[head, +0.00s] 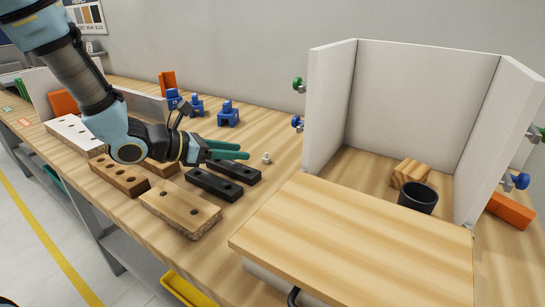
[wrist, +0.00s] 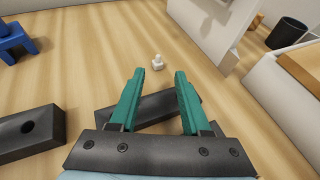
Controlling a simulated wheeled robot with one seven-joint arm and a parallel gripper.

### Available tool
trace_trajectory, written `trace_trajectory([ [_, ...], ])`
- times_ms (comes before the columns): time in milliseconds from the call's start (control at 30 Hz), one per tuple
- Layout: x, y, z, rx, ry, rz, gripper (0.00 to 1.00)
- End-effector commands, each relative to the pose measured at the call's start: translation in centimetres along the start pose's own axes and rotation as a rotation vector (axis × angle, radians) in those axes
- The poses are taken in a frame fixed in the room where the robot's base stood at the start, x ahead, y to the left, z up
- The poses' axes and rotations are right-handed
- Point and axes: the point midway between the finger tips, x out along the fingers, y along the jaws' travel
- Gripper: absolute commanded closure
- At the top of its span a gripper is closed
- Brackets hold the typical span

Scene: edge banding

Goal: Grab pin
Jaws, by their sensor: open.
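The pin (head: 267,157) is a small light metal piece standing on the wooden bench top, just past my fingertips. In the wrist view the pin (wrist: 158,62) stands ahead of the gap between the two fingers, apart from both. My gripper (head: 247,154) has green fingers and is open and empty, low above the bench. In the wrist view my gripper (wrist: 160,75) has a black block (wrist: 150,107) beneath its fingers.
Another black block (head: 214,184) and drilled wooden blocks (head: 181,208) lie in front of my gripper. Blue clamps (head: 228,113) stand behind. A white-walled cabinet (head: 328,105) stands right, holding a black cup (head: 418,198) and a wood block (head: 411,172).

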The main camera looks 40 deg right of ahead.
Motion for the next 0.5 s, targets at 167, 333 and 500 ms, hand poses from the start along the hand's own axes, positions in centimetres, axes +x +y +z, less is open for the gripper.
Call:
trace_trajectory([
  [167,2.6,-0.1,0.1,0.000,0.000,-0.003,0.53],
  [333,3.6,0.0,0.1,0.000,0.000,-0.002,0.53],
  [500,5.6,0.1,0.2,-0.002,0.001,-0.005,0.53],
])
